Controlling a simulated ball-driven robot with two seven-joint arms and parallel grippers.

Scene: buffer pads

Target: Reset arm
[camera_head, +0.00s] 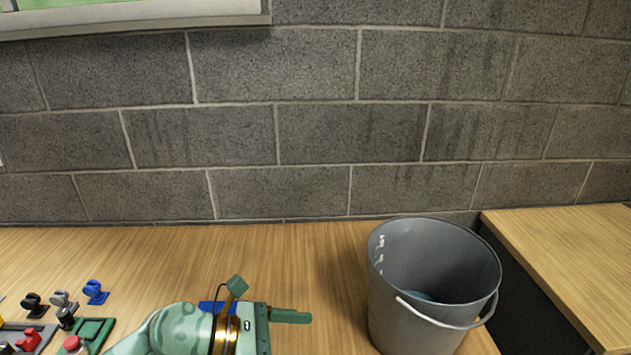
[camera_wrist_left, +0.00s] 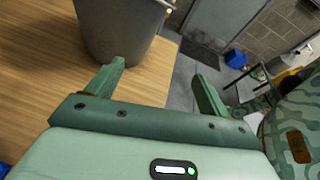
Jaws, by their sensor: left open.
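My left gripper (camera_head: 272,300) reaches over the wooden table in the head view, to the left of a grey bucket (camera_head: 392,318). Its two green fingers are spread apart. In the left wrist view the gripper (camera_wrist_left: 158,72) is open with nothing between its fingers, and the bucket (camera_wrist_left: 115,30) stands just beyond the left finger, apart from it as far as I can tell. My right gripper is not in view.
The bucket holds something bluish (camera_head: 428,297). Small blue (camera_head: 95,291), grey (camera_head: 61,300) and black (camera_head: 34,304) parts stand at the left, near a green pad (camera_head: 97,329). A second wooden table (camera_head: 565,245) is at the right. The table's middle back is clear.

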